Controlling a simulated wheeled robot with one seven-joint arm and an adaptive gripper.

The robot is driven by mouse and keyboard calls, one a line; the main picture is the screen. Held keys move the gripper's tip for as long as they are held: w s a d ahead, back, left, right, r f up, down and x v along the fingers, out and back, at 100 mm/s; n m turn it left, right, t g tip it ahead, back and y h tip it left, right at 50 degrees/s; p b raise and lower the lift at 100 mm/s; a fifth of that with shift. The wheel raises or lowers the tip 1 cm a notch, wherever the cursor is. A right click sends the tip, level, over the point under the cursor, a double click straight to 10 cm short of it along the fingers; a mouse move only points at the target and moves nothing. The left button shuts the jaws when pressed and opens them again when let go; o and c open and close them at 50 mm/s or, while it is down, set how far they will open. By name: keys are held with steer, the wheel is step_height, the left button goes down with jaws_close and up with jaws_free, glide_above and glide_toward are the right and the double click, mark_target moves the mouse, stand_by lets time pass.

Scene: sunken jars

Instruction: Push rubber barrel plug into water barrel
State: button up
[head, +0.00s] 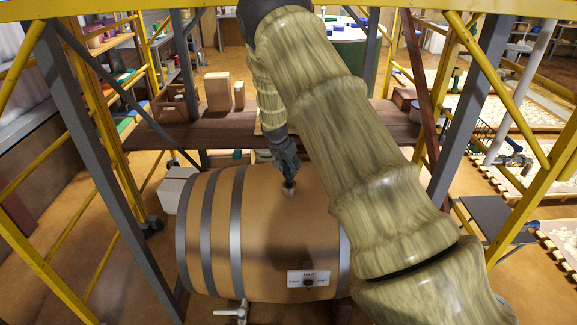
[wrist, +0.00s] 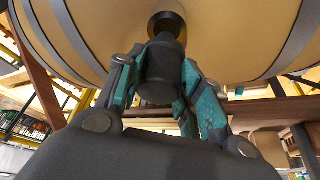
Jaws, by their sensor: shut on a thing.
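The water barrel (head: 270,225) is a tan barrel with grey hoops, lying on its side below my arm. It also fills the top of the wrist view (wrist: 90,25). My gripper (head: 288,172) is over the barrel's upper side, its teal-padded fingers shut on the dark rubber plug (wrist: 160,75). In the wrist view the plug's narrower end lines up with a dark round opening (wrist: 167,20) in the barrel. Whether the plug's end is inside the opening or just at it, I cannot tell. In the head view the plug (head: 289,185) is small and partly hidden by the gripper.
A white label plate (head: 309,279) and a tap (head: 232,312) are on the barrel's front. A wooden shelf (head: 190,135) with boxes (head: 218,92) stands behind. Grey posts and yellow rails (head: 98,150) frame both sides. A white box (head: 177,190) sits left of the barrel.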

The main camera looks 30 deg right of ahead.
mark_target(288, 174)
steer(key=shift+f, duration=0.15)
steer(key=shift+s+a+f+b, duration=0.15)
steer(key=shift+f+b, duration=0.85)
steer(key=shift+f, duration=0.6)
steer(key=shift+f, duration=0.1)
steer(key=shift+f+b, duration=0.35)
steer(key=shift+f, duration=0.1)
steer(key=o, duration=1.3)
